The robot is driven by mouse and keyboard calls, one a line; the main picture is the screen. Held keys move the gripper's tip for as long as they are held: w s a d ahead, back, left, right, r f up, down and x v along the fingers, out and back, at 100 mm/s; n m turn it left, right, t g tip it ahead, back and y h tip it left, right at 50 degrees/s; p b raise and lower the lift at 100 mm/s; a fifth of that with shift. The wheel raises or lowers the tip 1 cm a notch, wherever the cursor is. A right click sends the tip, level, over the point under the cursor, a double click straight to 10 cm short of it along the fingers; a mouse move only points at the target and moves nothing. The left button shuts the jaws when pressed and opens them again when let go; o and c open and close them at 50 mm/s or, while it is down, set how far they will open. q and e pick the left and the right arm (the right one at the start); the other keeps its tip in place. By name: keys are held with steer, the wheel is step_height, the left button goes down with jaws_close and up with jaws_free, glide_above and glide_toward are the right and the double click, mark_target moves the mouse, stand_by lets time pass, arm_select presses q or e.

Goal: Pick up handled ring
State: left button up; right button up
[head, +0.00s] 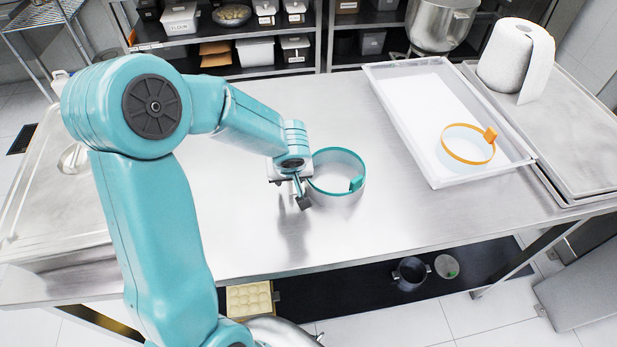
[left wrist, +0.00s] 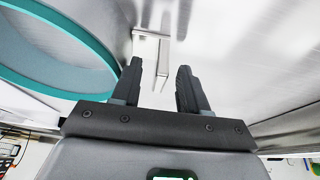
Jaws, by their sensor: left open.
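A teal ring (head: 356,184) with a small block handle on its front right side lies on the steel table (head: 250,240). An orange ring (head: 490,134) with a similar block handle lies in the white tray (head: 435,180) at the right. My left gripper (head: 302,198) is open and empty, just left of the teal ring and apart from its handle. In the left wrist view, my two dark fingers (left wrist: 158,78) are spread with only steel between them. The teal ring (left wrist: 50,88) shows partly at the upper left there, its handle out of frame. My right gripper is not in view.
A paper roll (head: 505,55) stands on a flat steel tray (head: 570,130) at the far right. Shelves with containers and a mixing bowl (head: 440,25) stand behind the table. The table's middle and front are clear.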

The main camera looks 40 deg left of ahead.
arm_select(q)
steer(key=shift+x, duration=0.8)
steer(key=shift+r, duration=0.1)
jaws_close()
